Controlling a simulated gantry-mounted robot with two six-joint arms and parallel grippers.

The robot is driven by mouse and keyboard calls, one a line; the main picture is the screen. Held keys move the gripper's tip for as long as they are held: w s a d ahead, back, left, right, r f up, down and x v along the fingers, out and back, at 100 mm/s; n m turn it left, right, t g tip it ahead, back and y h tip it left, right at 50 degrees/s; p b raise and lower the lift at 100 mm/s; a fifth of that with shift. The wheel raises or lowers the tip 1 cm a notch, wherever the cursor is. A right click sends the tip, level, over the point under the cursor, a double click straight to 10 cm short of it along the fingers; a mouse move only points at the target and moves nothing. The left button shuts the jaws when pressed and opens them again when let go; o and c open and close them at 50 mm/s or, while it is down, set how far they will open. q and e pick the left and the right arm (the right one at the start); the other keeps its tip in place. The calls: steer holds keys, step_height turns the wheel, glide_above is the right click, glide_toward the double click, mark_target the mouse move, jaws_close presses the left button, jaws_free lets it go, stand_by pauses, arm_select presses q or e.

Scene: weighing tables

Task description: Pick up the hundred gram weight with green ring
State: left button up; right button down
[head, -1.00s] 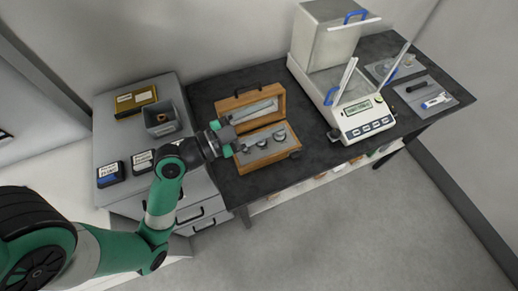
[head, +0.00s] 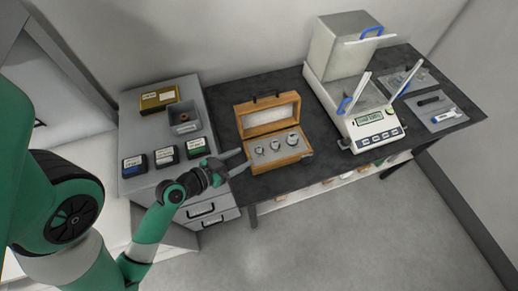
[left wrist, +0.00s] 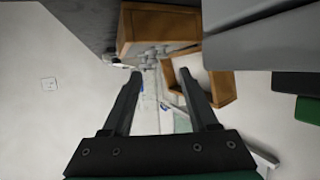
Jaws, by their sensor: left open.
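In the head view an open wooden case (head: 307,154) holds three metal weights: a left one (head: 260,150), a middle one (head: 275,145) and a right one (head: 292,140). Coloured rings on them are too small to make out. My left gripper (head: 246,158) is open and empty, just left of the case's front left corner. In the left wrist view its two fingers (left wrist: 160,84) stand wide apart. My right gripper is not in view.
A grey cabinet (head: 150,192) bears several small boxes, one with a green label (head: 197,148), and a grey bin (head: 184,117). A balance (head: 376,130) stands right of the case on the black table (head: 330,170). Free tabletop lies between them.

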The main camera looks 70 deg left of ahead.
mark_target(258, 149)
arm_select(q)
steer(key=x, duration=0.7)
steer(key=shift+s+a+f, duration=0.1)
steer(key=shift+a, duration=0.05)
jaws_close()
